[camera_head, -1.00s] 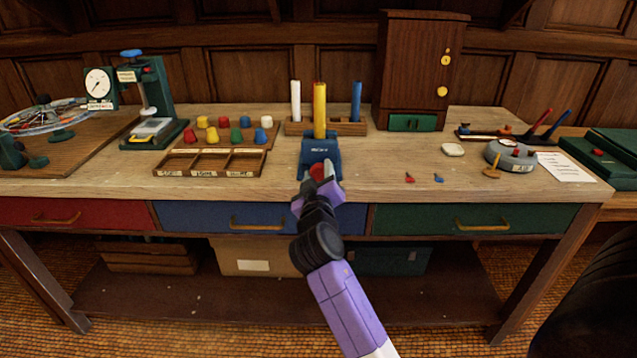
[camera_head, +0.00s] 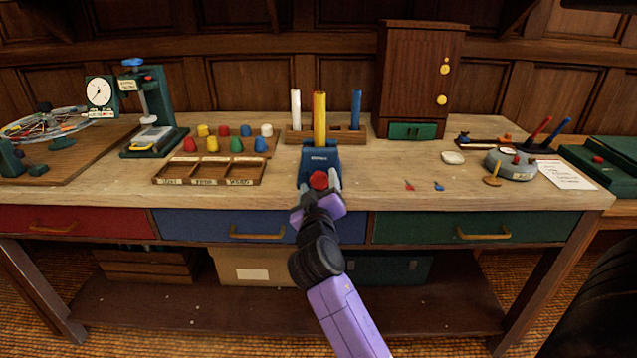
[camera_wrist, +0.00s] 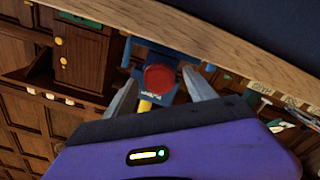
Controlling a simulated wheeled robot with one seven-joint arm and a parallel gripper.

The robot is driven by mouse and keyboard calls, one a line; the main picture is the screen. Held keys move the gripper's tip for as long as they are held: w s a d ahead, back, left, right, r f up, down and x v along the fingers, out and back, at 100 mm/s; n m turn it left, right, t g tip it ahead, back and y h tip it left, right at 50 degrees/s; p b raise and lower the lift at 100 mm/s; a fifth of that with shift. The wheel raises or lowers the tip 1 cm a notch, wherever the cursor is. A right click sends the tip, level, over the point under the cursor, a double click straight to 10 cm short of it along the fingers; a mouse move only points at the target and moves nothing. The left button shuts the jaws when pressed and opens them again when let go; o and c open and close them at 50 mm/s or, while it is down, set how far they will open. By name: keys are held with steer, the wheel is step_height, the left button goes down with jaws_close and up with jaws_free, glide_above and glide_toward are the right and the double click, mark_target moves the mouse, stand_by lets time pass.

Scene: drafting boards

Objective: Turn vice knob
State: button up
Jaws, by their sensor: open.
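The blue vice (camera_head: 320,157) stands at the front edge of the bench with a yellow rod (camera_head: 320,118) upright in it. Its red knob (camera_head: 319,180) faces me at the front. In the wrist view the red knob (camera_wrist: 159,78) lies ahead, between the lines of the two fingers, with the blue vice (camera_wrist: 150,52) behind it. My gripper (camera_head: 320,192) is open, with its grey fingers on either side of the knob in the head view. The wrist view also shows my gripper (camera_wrist: 158,88) open; I cannot tell whether either finger touches the knob.
A rack (camera_head: 355,136) with white and blue rods stands behind the vice. A sorting tray (camera_head: 210,181) and coloured pegs are to the left. Small red and blue pieces and a grey round device (camera_head: 511,166) are to the right. Blue drawer (camera_head: 200,226) lies below.

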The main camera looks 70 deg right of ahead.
steer(key=v, duration=0.6)
steer(key=shift+a, duration=0.2)
steer(key=shift+s, duration=0.1)
steer(key=w+a+r+n+t+y, duration=0.1)
steer(key=w+a+n+t+y, duration=0.1)
steer(key=w+a+n+t, duration=0.3)
steer(key=s+a+f+t+y+p, duration=0.1)
steer(key=a+t+y, duration=0.15)
steer(key=a, duration=0.35)
steer(key=s+a+f+n+t+y+p, duration=0.1)
steer(key=s+a+y, duration=0.15)
steer(key=a, duration=0.25)
steer(key=s+a+f+t+y+p, duration=0.1)
steer(key=a+t+y, duration=0.15)
steer(key=a, duration=0.35)
steer(key=s+a+g+y+p, duration=0.1)
steer(key=s+a+y+p, duration=0.1)
steer(key=s+a, duration=0.4)
steer(key=s+a+n+g+y+p, duration=0.1)
steer(key=s+a+y, duration=0.4)
steer(key=s, duration=0.9)
steer(key=a+g+p, duration=0.1)
steer(key=a, duration=0.1)
steer(key=shift+s+a+f+p, duration=0.25)
steer(key=shift+s+f+p, duration=0.05)
steer(key=shift+f+p, duration=0.1)
